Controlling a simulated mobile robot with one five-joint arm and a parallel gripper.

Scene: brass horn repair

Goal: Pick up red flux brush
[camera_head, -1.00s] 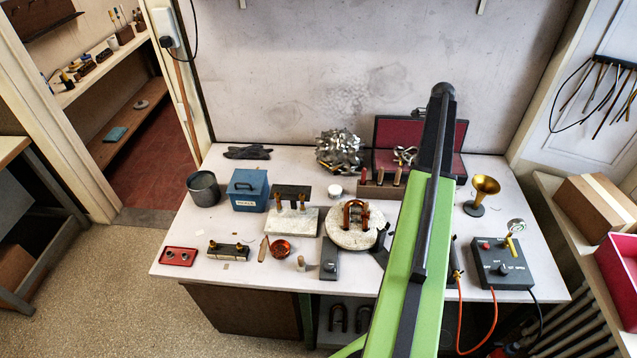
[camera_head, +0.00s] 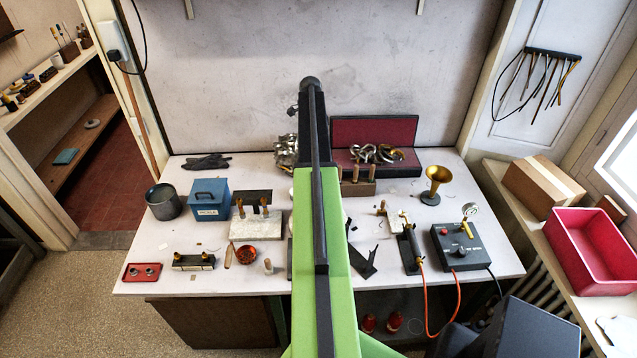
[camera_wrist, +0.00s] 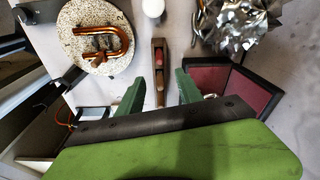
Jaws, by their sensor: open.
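A wooden block (camera_wrist: 158,95) holds several upright handles. One has a red top (camera_wrist: 158,59) and appears to be the red flux brush; its lower part is hidden in the block. The block also shows in the head view (camera_head: 362,188), partly behind my arm, where I cannot clearly make out the red handle. My gripper (camera_wrist: 158,88) is open and empty, its two green fingers on either side of the block in the wrist view. How high they are above it I cannot tell. The head view does not show the fingertips.
In the wrist view a stone disc (camera_wrist: 75,39) with copper tubing lies left of the block, crumpled silvery metal (camera_wrist: 238,22) right of it, and a white jar (camera_wrist: 153,8) beyond. A red-lined case (camera_wrist: 252,86) is close on the right. A brass horn bell (camera_head: 434,185) stands farther right in the head view.

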